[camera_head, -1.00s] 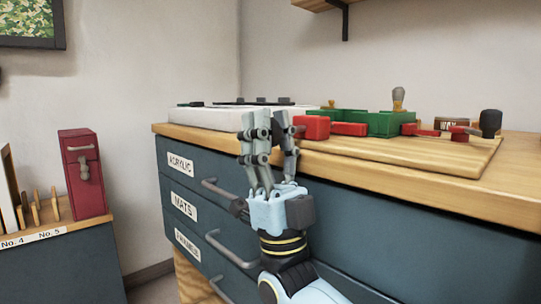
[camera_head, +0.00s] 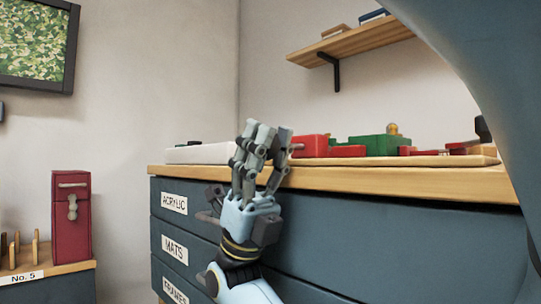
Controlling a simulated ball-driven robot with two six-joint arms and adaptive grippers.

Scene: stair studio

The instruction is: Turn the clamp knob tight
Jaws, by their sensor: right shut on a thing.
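My right gripper (camera_head: 266,136) stands upright at the front edge of the bench, fingers up. It is shut on the clamp knob, which the fingers hide. A short grey rod (camera_head: 297,147) shows between the fingers and the red clamp block (camera_head: 311,146). A red bar (camera_head: 347,151) and a green block (camera_head: 380,144) sit right of the clamp block on a wooden board (camera_head: 420,160). My left gripper is not in view.
A white slab (camera_head: 200,154) lies behind and left of the gripper. A wall shelf (camera_head: 350,42) hangs above. A red case (camera_head: 71,220) stands at the left.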

